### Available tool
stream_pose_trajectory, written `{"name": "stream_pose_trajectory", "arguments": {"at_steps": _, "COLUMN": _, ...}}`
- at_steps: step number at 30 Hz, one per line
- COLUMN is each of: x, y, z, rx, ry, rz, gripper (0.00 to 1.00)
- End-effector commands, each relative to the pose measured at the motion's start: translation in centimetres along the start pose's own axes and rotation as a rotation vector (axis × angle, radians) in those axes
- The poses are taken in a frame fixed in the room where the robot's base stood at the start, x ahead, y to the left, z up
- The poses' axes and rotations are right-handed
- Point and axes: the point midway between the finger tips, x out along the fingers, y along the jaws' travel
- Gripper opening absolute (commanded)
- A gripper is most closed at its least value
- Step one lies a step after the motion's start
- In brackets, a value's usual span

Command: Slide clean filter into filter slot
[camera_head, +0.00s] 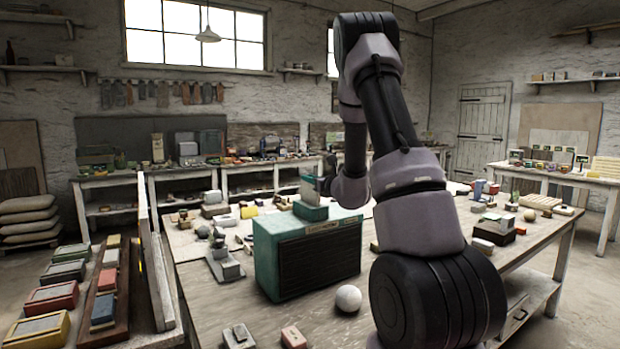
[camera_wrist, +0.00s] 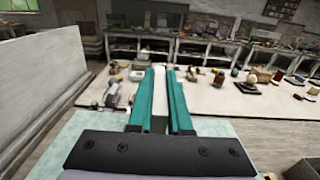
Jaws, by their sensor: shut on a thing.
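A teal box (camera_head: 308,258) with a dark grille front stands on the workbench. A smaller teal block (camera_head: 311,211) sits on its top; I cannot tell for sure that this is the filter slot. My gripper (camera_head: 325,186) is at the end of my arm, just above that block, and is shut on a thin pale panel that looks like the clean filter (camera_head: 309,189). In the wrist view the pale filter (camera_wrist: 159,96) shows between two long teal strips. How far its lower edge is inside the block is hidden.
A white ball (camera_head: 348,298) lies in front of the box, near my arm. A grey metal device (camera_head: 223,261) stands left of it. Small blocks lie on the bench (camera_head: 205,305). An upright pale board (camera_head: 156,270) rises at the left.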

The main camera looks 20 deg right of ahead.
Motion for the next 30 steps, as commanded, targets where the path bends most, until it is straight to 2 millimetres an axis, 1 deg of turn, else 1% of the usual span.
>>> {"name": "stream_pose_trajectory", "arguments": {"at_steps": 30, "x": 0.0, "y": 0.0, "z": -2.6, "rx": 0.0, "ry": 0.0, "rz": 0.0, "gripper": 0.0}}
